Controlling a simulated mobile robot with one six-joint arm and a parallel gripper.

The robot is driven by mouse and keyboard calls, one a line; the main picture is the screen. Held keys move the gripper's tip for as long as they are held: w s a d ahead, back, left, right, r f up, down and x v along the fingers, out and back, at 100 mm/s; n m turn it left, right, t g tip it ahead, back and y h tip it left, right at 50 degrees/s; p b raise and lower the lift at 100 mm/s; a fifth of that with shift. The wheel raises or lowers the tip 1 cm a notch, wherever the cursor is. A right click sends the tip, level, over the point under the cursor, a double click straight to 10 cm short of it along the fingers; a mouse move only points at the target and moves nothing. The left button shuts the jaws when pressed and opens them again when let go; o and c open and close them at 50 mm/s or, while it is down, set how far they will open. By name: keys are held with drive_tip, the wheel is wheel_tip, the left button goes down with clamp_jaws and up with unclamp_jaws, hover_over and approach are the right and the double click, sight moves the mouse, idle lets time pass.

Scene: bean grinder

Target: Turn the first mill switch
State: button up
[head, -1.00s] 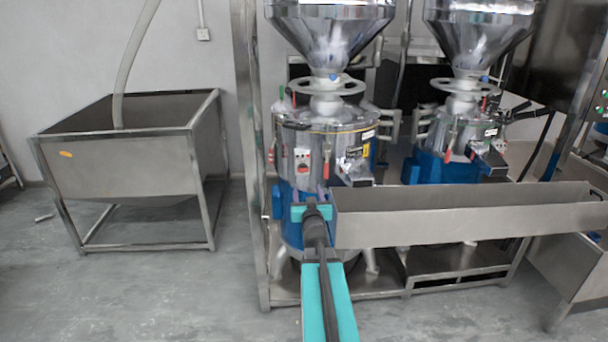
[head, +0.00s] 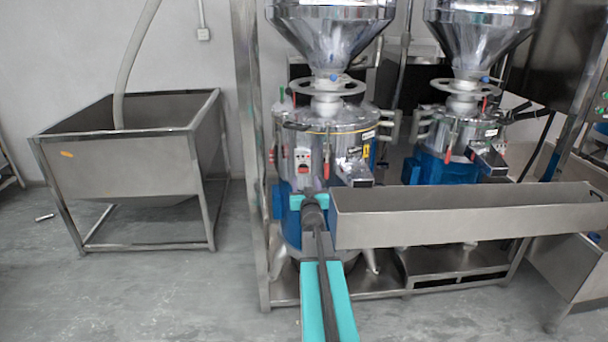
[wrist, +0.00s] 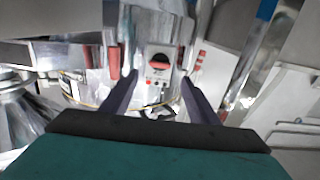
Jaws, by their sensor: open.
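The first mill (head: 325,140) is the nearer, left one, with a silver drum above a blue base. Its switch (head: 303,158) is a small pale plate with a red part, on the front of the drum. In the wrist view the switch (wrist: 159,60) shows a dark and red round knob, centred between and beyond my fingertips. My gripper (head: 310,189) is just below the switch in the head view. In the wrist view my gripper (wrist: 158,78) is open and empty, its two purple fingers apart on either side of the switch's lower part. Contact cannot be told.
A long steel trough (head: 465,222) runs right from beside my gripper. A steel frame post (head: 250,150) stands left of the mill. A red handle (head: 327,164) is just right of the switch. A second mill (head: 455,145) stands further right.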

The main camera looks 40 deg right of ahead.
sight(304, 171)
drive_tip(key=shift+x, duration=3.6)
drive_tip(key=shift+c, duration=0.5)
drive_tip(key=c, duration=1)
drive_tip(key=shift+o, duration=0.3)
